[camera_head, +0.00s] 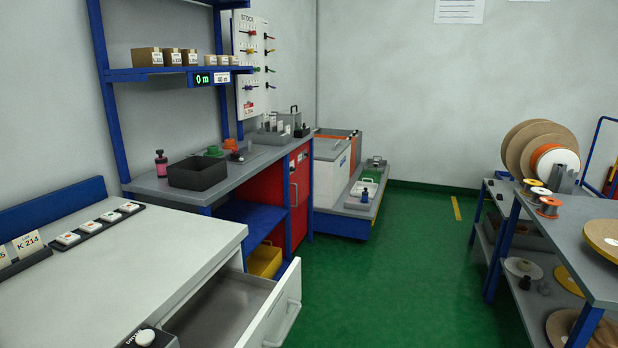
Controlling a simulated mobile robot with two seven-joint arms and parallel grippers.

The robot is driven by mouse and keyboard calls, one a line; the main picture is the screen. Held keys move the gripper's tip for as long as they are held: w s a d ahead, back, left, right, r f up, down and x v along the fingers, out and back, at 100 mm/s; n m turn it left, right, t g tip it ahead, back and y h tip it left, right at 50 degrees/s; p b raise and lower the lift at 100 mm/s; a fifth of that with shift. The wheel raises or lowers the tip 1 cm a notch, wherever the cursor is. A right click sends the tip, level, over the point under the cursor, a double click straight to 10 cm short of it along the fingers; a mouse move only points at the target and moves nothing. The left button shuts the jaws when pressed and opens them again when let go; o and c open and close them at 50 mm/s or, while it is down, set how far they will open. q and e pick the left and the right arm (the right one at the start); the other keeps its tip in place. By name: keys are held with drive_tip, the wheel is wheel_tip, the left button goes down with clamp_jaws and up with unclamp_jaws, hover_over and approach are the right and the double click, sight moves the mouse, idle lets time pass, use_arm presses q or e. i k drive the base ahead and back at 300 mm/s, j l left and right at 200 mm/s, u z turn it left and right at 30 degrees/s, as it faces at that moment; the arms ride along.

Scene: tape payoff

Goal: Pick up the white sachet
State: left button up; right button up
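I cannot pick out a white sachet for certain. Neither of my grippers is in view.
The drawer front (278,312) juts into the green aisle (420,260). A black bin (197,172) and a pink bottle (161,163) stand on the grey bench. A low cart (350,205) stands behind. A rack with spools (555,160) is at right. The middle floor is clear.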

sight(110, 216)
drive_tip(key=u, duration=1.25)
